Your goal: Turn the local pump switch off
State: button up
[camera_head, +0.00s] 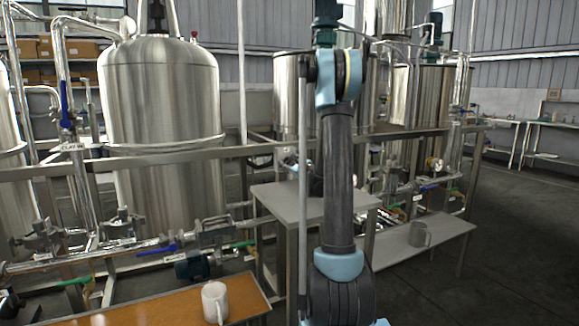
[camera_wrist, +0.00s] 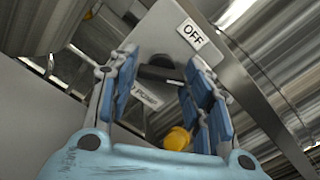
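The pump switch shows in the wrist view as a pale grey plate (camera_wrist: 158,35) with a white OFF label (camera_wrist: 192,33) and a dark handle (camera_wrist: 158,74). A second, partly covered label lies below the handle. My gripper (camera_wrist: 163,62) is open, with its blue-padded fingers to the left and right of the handle. The handle shows between the fingers, and I cannot tell whether they touch it. In the head view my arm hides the switch and most of the gripper.
A yellow part (camera_wrist: 177,139) sits low between the fingers. A grey table (camera_head: 290,203) stands beside my arm, with steel tanks (camera_head: 160,95) and pipes behind. Floor is open at right.

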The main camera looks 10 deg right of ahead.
jog(key=c, duration=0.4)
jog(key=shift+o, duration=0.4)
jog(key=shift+s+a, duration=0.1)
jog(key=shift+a, duration=0.15)
jog(key=shift+d, duration=0.15)
jog(key=shift+c, duration=0.2)
jog(key=shift+n, duration=0.3)
jog(key=n, duration=0.5)
jog(key=shift+n, duration=0.3)
jog(key=n, duration=0.5)
jog(key=shift+s+n, duration=0.1)
jog(key=shift+n, duration=0.3)
